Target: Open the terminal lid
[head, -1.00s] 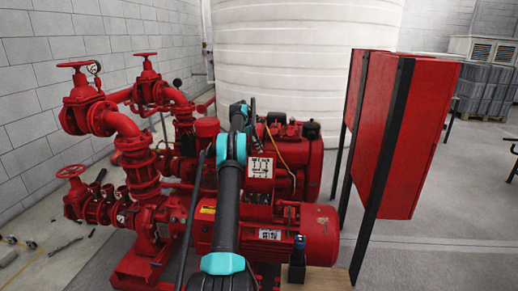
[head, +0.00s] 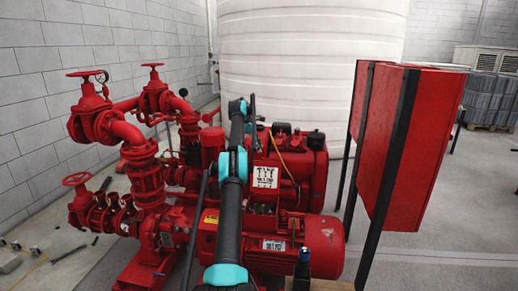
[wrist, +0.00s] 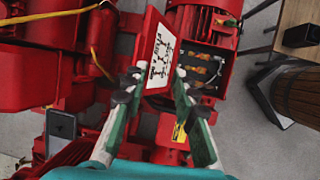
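The terminal lid (wrist: 160,58) is a red plate with a white wiring label. It stands raised to the left of the terminal box (wrist: 190,58) in the wrist view, where brass-coloured terminals show. In the head view the lid's label (head: 265,177) faces me, upright above the red motor (head: 318,240). My gripper (wrist: 156,84) shows in the wrist view with its green-and-white fingers apart. The fingertips lie on either side of the lid's lower part; I cannot tell whether they touch it. The gripper's fingers cannot be made out in the head view.
Red valves and pipes (head: 145,180) stand at the left by the block wall. A red cabinet (head: 424,150) on black legs stands at the right. A large white tank (head: 310,60) is behind. A dark bottle (head: 303,262) stands near the motor.

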